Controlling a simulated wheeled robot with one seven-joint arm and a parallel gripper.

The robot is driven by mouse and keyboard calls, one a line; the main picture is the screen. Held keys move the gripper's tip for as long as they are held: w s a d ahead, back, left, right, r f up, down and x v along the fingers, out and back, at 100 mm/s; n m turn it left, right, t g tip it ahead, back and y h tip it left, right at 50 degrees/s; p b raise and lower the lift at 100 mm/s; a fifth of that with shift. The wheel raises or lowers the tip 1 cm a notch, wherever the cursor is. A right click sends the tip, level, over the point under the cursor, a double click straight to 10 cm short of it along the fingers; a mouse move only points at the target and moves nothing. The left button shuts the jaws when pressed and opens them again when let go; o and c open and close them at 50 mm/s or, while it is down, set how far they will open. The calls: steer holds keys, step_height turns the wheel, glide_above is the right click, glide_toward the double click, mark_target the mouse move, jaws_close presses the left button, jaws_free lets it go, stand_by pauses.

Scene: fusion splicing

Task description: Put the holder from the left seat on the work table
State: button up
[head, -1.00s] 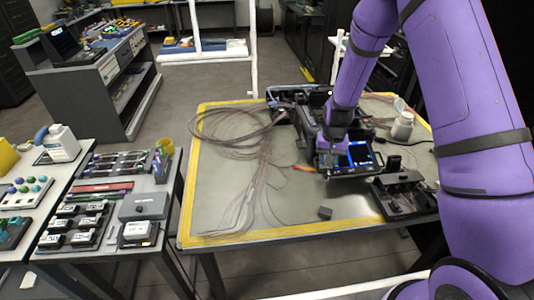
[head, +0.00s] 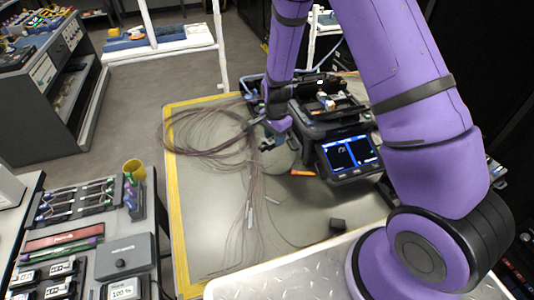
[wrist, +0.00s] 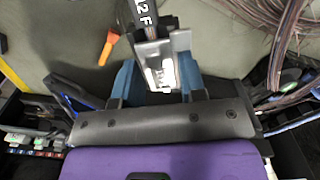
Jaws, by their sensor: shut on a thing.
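My gripper (head: 275,130) is over the work table (head: 205,205), left of the splicer (head: 325,118). In the wrist view its blue fingers (wrist: 158,82) are shut on the holder (wrist: 152,50), a small grey metal piece with a bright plate and a dark part marked "12F". In the head view the holder is small and mostly hidden by the gripper. Whether it touches the table is hard to tell. The splicer's seats are too small to make out; its lit screen (head: 348,154) faces front.
Loose fibre cables (head: 205,135) coil on the table's left side. An orange tool (head: 302,172) lies left of the screen, and a small dark block (head: 338,224) near the front. The table's front middle is fairly clear. A side bench (head: 165,240) stands at the left.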

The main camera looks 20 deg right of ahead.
mark_target(274, 163)
steer(key=shift+w+f, duration=0.1)
steer(key=shift+f, duration=4.85)
steer(key=shift+f, duration=0.15)
steer(key=o, duration=1)
